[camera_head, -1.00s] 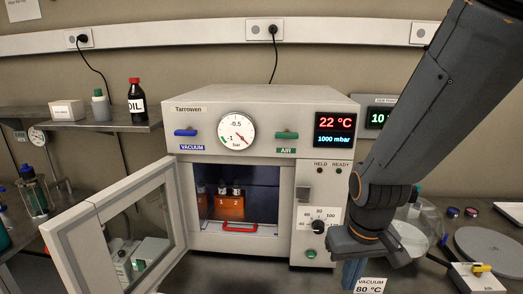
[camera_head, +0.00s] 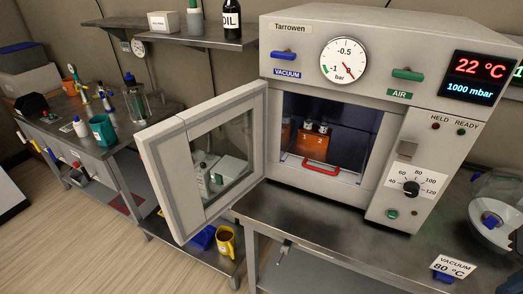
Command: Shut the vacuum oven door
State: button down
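The vacuum oven (camera_head: 400,130) stands on a steel bench, labelled Tarrowen, with a display reading 22 °C and 1000 mbar. Its door (camera_head: 160,150) is a pale frame with a window, hinged on the left of the chamber, and it stands wide open toward the left front. The chamber (camera_head: 350,135) is open to view. Inside are an orange block (camera_head: 311,143) with small capped bottles and a red-handled tray (camera_head: 322,165).
A card reading VACUUM 80 °C (camera_head: 453,265) and a glass vessel (camera_head: 495,215) are on the bench at right. A side bench (camera_head: 100,110) with bottles is at left. Floor at front left is clear.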

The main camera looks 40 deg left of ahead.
aim_at(163, 148)
jog(key=z, duration=2.05)
jog(key=k, duration=2.5)
jog(key=u, duration=1.85)
jog(key=k, duration=0.75)
jog(key=u, duration=0.55)
jog(key=i, duration=0.5)
jog(key=u, duration=0.05)
